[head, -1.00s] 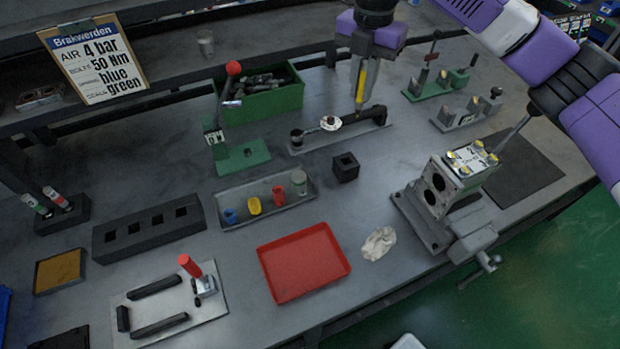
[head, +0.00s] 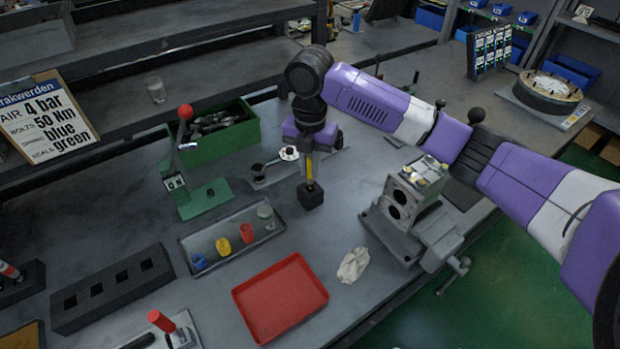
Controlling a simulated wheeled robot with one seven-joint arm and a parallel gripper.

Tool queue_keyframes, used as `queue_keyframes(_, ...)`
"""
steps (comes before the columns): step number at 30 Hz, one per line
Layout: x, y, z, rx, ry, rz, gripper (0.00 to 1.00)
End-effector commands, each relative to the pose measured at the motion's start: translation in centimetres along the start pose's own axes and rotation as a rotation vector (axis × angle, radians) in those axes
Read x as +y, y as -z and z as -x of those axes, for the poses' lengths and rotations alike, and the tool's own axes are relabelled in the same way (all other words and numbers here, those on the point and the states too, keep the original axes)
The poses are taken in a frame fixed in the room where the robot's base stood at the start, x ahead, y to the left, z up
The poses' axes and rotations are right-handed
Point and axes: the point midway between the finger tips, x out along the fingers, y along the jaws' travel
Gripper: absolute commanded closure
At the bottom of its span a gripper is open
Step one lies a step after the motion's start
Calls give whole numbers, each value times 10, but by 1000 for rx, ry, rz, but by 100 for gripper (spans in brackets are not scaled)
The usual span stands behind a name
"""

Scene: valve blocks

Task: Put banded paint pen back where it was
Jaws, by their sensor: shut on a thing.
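My gripper (head: 311,160) points down at the middle of the bench, shut on a slim pen with yellow on it (head: 309,168), which I take to be the banded paint pen. The pen is upright, and the fingers hide part of it. Directly below is a small black block (head: 310,196), whose square socket shows in the earlier frame. The pen's lower end meets the block's top in the picture. I cannot tell whether the tip is inside the socket or just above it.
A tray (head: 190,243) of coloured pieces lies left of the block, a red tray (head: 280,298) in front. A green lever stand (head: 200,197) and green bin (head: 225,140) stand behind left. A rag (head: 353,265) and a vise with a valve block (head: 412,200) are right.

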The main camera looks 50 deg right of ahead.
Motion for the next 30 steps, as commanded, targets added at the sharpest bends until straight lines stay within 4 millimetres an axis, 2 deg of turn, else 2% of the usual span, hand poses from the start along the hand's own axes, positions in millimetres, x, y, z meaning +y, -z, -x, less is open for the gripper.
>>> queue_keyframes(5, 0, 0, -11, 0, 0, -1, 100)
queue_keyframes(12, -1, 0, -43, 0, 1, -2, 100)
queue_keyframes(24, 0, 0, -49, -1, -1, -1, 100)
queue_keyframes(25, 0, -1, -48, -1, -1, -1, 81)
queue_keyframes(27, 0, 0, -48, -1, -1, 0, 67)
queue_keyframes(30, 0, 0, -48, -1, -1, 0, 65)
